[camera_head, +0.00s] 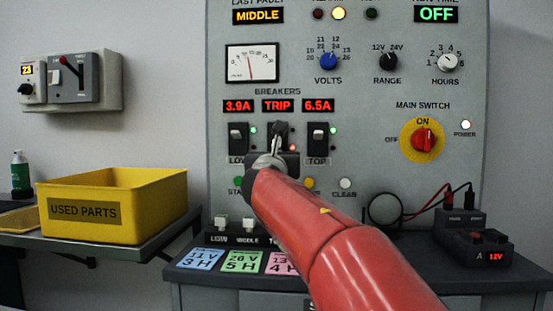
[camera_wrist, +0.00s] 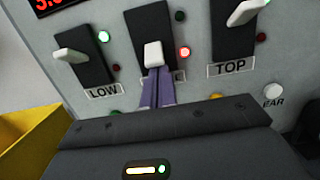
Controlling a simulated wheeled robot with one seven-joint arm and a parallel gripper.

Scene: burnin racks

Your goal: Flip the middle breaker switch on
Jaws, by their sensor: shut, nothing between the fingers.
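The middle breaker is a black plate (camera_wrist: 145,22) with a white lever (camera_wrist: 153,53) in the wrist view. Its red lamp (camera_wrist: 184,52) is lit and its green lamp (camera_wrist: 180,16) is dark. In the head view its display (camera_head: 278,106) reads TRIP, and my gripper partly hides the switch. My gripper (camera_wrist: 156,74) is shut and empty, its purple fingertips just below the white lever; I cannot tell whether they touch. In the head view my gripper (camera_head: 276,148) is in front of the middle breaker's lower part.
The LOW breaker (camera_head: 238,138) and TOP breaker (camera_head: 318,137) stand close on either side, with green lamps lit. The red main switch (camera_head: 424,139) is to the right. A desk ledge (camera_head: 460,277) juts out below. A yellow bin (camera_head: 150,190) stands at left.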

